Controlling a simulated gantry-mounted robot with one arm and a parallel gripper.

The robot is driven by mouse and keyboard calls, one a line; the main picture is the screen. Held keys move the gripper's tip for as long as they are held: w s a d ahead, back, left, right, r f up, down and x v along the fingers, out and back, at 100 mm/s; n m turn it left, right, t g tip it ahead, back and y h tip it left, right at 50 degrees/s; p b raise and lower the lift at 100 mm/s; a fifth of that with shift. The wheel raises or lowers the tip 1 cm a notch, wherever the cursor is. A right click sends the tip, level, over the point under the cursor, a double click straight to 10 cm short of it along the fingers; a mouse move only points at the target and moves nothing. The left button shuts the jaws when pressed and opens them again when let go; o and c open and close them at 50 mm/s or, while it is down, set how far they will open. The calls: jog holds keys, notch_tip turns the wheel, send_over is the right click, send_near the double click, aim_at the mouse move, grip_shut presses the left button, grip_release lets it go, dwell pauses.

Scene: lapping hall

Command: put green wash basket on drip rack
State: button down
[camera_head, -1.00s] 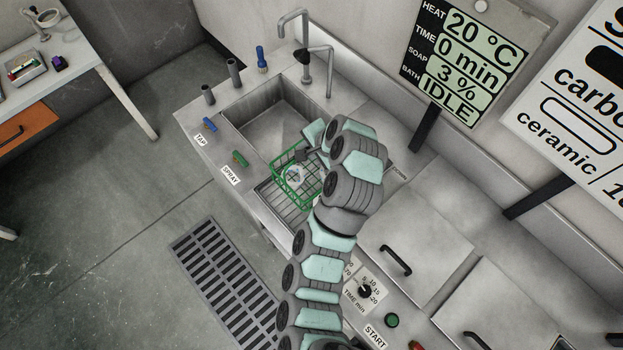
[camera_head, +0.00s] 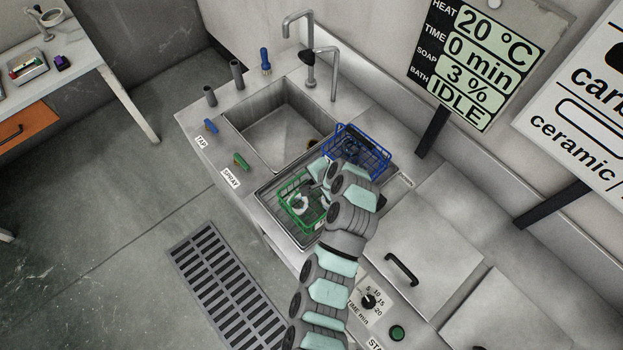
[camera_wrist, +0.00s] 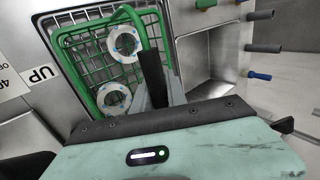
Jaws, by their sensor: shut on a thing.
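The green wash basket (camera_head: 302,204) is a wire basket holding pale ring-shaped parts. In the wrist view the green basket (camera_wrist: 95,62) shows two white rings inside and a raised green handle. My gripper (camera_head: 316,182) is shut on that handle; the dark fingers (camera_wrist: 153,82) show in the wrist view. The basket is over the front part of the drip rack (camera_head: 268,189), a wire grid in a recess beside the sink. I cannot tell whether its bottom touches the grid. My arm hides part of the rack.
A blue wire basket (camera_head: 358,147) stands at the back end of the rack, behind my gripper. The empty sink basin (camera_head: 275,130) with tall taps lies to the left. Blue and green valve levers (camera_head: 241,161) line the front ledge. Closed lids (camera_head: 415,237) are at right.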

jog(key=shift+f, duration=0.3)
jog(key=c, duration=1.3)
grip_release()
jog(key=shift+c, duration=0.2)
